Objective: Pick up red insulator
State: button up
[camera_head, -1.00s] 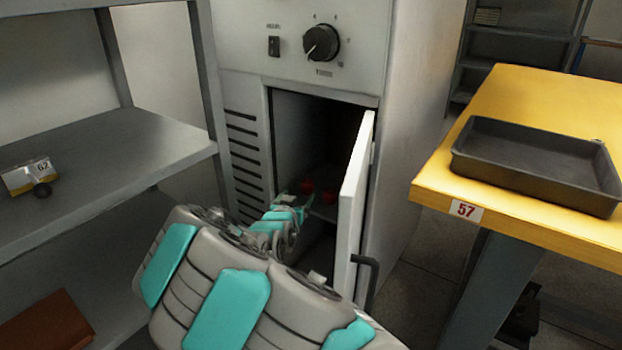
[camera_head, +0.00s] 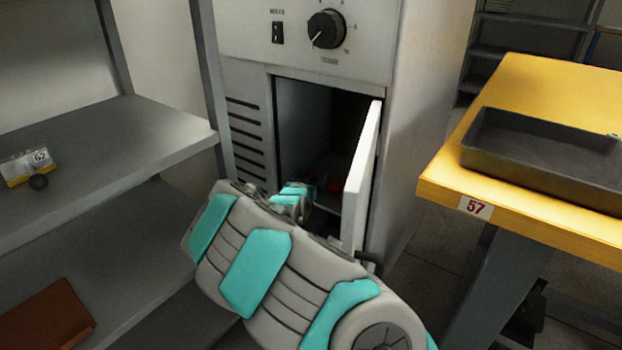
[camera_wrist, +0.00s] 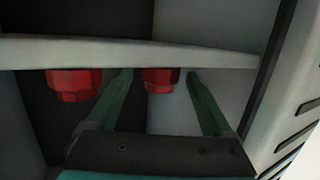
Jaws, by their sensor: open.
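Two red insulators sit inside the open cabinet. In the wrist view one red insulator (camera_wrist: 161,80) is between the tips of my two green fingers, with a gap on each side. The other red insulator (camera_wrist: 74,84) is left of the left finger. Both are against the edge of a pale shelf (camera_wrist: 130,54), which hides part of them. My gripper (camera_wrist: 159,75) is open and empty. In the head view the red insulators (camera_head: 334,187) are small and dark, and my arm and the cabinet's shade mostly hide my fingers.
The cabinet door (camera_head: 361,180) stands open, close to the right of my arm. A grey shelf rack (camera_head: 130,130) is at left, holding a small box (camera_head: 18,167). A yellow table (camera_head: 530,85) with a dark tray (camera_head: 540,180) is at right.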

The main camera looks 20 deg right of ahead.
jog(key=shift+w+d+f, duration=0.1)
jog(key=shift+w+d, duration=0.25)
jog(key=shift+w, duration=0.05)
grip_shut()
dwell(0.5)
